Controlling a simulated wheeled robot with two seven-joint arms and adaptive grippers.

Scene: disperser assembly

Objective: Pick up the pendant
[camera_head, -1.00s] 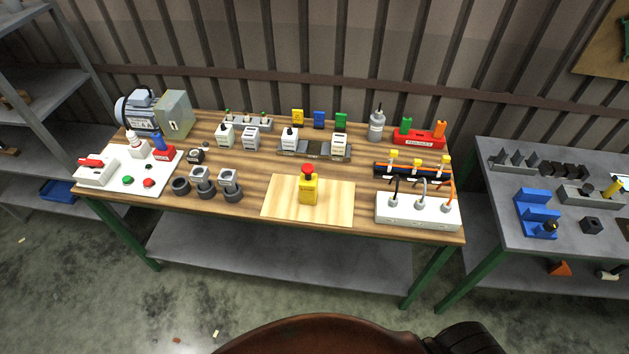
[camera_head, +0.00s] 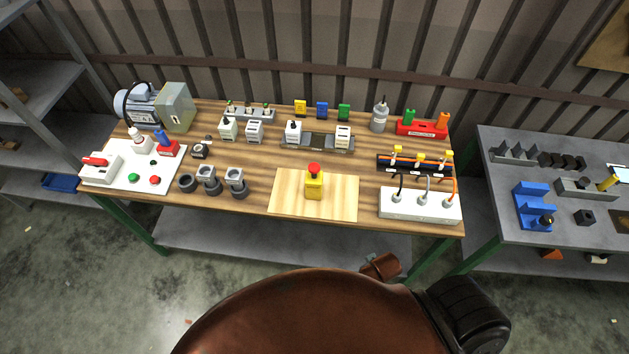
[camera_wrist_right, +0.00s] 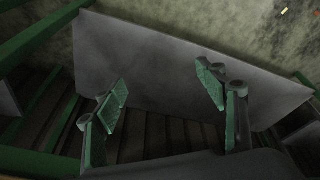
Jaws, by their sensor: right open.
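The likely pendant is a yellow box with a red button on top (camera_head: 314,182). It stands upright on a pale wooden board (camera_head: 272,206) at the front middle of the workbench in the head view. My right gripper (camera_wrist_right: 165,103) is open and empty in the right wrist view, its two green-padded fingers wide apart. The wrist view shows a grey shelf and green bars beyond the fingers, and the yellow box is not in it. Neither gripper shows in the head view, and my left gripper is in neither view.
A white socket block with plugs (camera_head: 420,207) stands right of the board. Grey fittings (camera_head: 236,182) stand to its left. A rail with white modules (camera_head: 317,143) lies behind it. A grey side table (camera_head: 500,220) stands to the right. A grey shelf (camera_wrist_right: 130,62) fills the wrist view.

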